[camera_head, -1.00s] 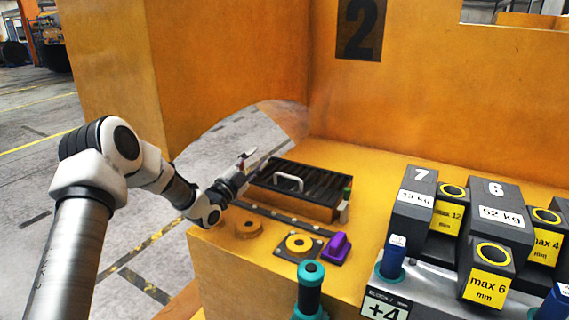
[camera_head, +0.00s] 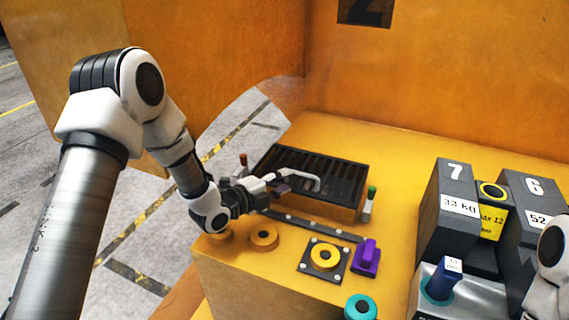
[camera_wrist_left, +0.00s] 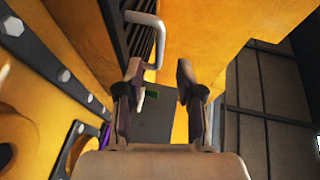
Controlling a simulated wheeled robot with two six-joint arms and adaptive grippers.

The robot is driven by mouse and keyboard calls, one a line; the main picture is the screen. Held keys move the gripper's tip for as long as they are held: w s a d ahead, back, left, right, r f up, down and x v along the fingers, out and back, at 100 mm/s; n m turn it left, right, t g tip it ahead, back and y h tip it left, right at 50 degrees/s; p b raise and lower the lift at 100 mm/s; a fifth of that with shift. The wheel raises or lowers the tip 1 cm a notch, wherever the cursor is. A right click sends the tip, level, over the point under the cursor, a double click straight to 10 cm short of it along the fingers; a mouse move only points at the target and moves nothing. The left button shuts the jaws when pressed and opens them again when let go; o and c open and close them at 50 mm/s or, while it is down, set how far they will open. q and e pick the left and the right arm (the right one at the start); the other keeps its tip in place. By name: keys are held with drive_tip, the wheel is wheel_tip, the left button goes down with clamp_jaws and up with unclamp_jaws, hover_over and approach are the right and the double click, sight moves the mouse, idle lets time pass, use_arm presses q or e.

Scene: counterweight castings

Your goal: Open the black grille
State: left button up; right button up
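The black grille (camera_head: 345,185) is a slatted dark panel, lying closed on top of a yellow box on the orange ledge. Its pale bar handle (camera_head: 310,176) stands up at the near left part. My left gripper (camera_head: 282,184) is beside the handle, at its left end. In the left wrist view my left gripper (camera_wrist_left: 160,78) is open with nothing between its fingers. There the handle (camera_wrist_left: 160,38) lies just beyond the left finger, and the grille (camera_wrist_left: 115,22) shows at top left. Contact with the handle cannot be told. My right gripper is out of view.
A yellow round button (camera_head: 325,257), a purple block (camera_head: 367,258) and a bolted dark strip (camera_head: 312,227) lie in front of the grille. A green-topped peg (camera_head: 369,200) stands at its right. Dark weights (camera_head: 452,205) stand on the right. An orange wall (camera_head: 450,80) rises behind.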

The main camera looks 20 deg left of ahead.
sight(302, 175)
use_arm(q)
drive_tip(key=w+d, duration=0.1)
drive_tip(key=w+d+p, duration=0.1)
drive_tip(key=w+d, duration=0.1)
drive_tip(key=shift+w+d+f+p, duration=0.1)
drive_tip(key=shift+w+f+p, duration=0.05)
drive_tip(key=shift+w+p, duration=0.15)
drive_tip(key=shift+w+d+f+p, duration=0.15)
drive_tip(key=shift+w+f, duration=0.1)
drive_tip(key=shift+w, duration=0.4)
drive_tip(key=shift+w+d+f+p, duration=0.15)
drive_tip(key=shift+w+f, duration=0.05)
drive_tip(key=shift+w, duration=0.4)
drive_tip(key=shift+w+a+f, duration=0.15)
drive_tip(key=shift+w+a, duration=0.05)
drive_tip(key=shift+s, duration=0.1)
drive_tip(key=shift+d, duration=0.2)
clamp_jaws()
